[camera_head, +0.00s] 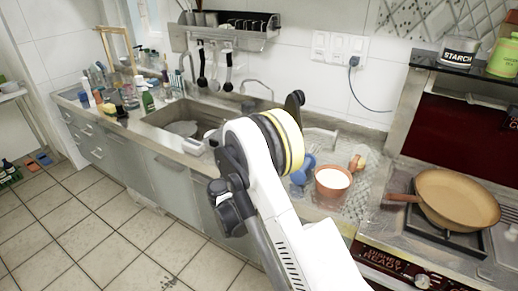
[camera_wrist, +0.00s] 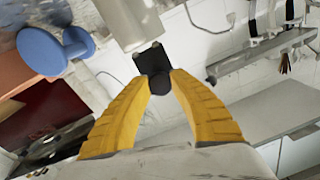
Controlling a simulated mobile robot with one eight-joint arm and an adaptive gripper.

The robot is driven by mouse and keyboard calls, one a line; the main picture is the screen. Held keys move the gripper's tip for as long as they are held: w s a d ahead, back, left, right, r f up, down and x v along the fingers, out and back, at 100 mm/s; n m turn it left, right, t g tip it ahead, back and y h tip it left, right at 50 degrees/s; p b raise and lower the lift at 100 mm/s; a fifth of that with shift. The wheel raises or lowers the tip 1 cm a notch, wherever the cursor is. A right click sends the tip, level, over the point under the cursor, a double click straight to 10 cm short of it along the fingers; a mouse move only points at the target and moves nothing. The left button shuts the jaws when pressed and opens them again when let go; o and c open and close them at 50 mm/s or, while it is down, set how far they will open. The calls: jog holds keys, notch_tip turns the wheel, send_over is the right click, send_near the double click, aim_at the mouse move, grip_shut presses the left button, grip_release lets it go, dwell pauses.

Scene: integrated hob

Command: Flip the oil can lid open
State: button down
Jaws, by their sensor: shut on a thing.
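In the wrist view, the yellow fingers of my gripper (camera_wrist: 159,82) close from both sides on a small black part that looks like the oil can lid (camera_wrist: 152,60). The lid has a squarish top and a rounded knob, and the fingertips touch the knob. A pale cylindrical body (camera_wrist: 128,20), which seems to be the oil can, sits right beside the lid at the top of the view. Whether the lid is raised is not clear. In the head view, my white arm hides the gripper, and I cannot make out the can.
A blue two-disc object (camera_head: 301,174) and an orange pot (camera_head: 332,184) with white contents stand close to my arm. A tan pan (camera_head: 455,194) sits on the hob at right. The sink (camera_head: 180,116) is at left. A utensil rack (camera_head: 225,37) hangs behind.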

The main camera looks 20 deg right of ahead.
jog(key=c, duration=1.1)
grip_release()
jog(key=v, duration=1.2)
